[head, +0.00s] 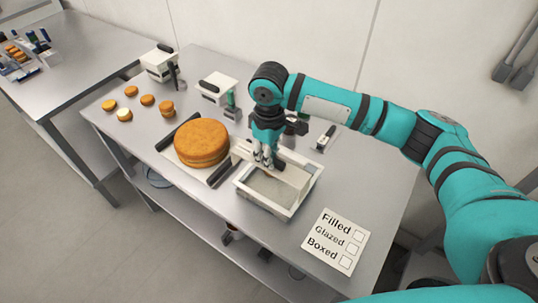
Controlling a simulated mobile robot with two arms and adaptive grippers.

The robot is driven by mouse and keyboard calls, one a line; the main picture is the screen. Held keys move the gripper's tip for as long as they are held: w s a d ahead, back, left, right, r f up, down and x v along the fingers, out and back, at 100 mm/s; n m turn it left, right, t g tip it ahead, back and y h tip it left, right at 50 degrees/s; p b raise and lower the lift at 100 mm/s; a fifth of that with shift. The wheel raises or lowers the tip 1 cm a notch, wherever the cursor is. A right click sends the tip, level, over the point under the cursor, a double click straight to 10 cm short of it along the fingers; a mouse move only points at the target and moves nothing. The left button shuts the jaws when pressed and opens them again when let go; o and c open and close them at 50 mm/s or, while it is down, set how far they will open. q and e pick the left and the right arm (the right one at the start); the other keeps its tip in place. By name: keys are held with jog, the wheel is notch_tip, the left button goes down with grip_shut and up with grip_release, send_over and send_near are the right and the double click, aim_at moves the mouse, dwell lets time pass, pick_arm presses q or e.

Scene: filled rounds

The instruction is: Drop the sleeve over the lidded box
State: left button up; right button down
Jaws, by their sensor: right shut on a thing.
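My right gripper (265,163) points down at the back edge of a pale, box-shaped thing near the middle of the table. It is shut on a pale, thin-walled piece that I take to be the sleeve (291,172). Below and around it shows a white-rimmed rectangular form (265,208) with a greyish inside. The lidded box cannot be told clearly apart from the sleeve, and I cannot tell whether they touch. The fingers hide part of the sleeve's back wall. My left gripper is not in view.
A large round cake (201,142) on a board with dark bars stands close to the left. Several small cakes (147,100) and two white devices (217,89) are farther back. A checklist card (336,241) lies front right. A second table (75,75) stands left.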

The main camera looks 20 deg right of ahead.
aim_at(269, 187)
jog(key=shift+f+b, duration=0.35)
jog(key=shift+f, duration=0.25)
jog(key=shift+f+b, duration=0.3)
jog(key=shift+b, duration=0.05)
notch_tip(269, 187, down, 3)
jog(key=b, duration=0.3)
jog(key=shift+f+b, duration=0.1)
jog(key=shift+b, duration=0.3)
jog(key=shift+f+b, duration=0.55)
jog(key=shift+b, duration=0.05)
jog(key=shift+f, duration=0.3)
notch_tip(269, 187, down, 2)
jog(key=shift+f, duration=0.1)
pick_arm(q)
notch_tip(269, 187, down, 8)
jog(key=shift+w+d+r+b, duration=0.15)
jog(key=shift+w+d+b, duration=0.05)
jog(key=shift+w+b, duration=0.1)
pick_arm(e)
jog(key=shift+w+f, duration=0.1)
jog(key=shift+f, duration=0.95)
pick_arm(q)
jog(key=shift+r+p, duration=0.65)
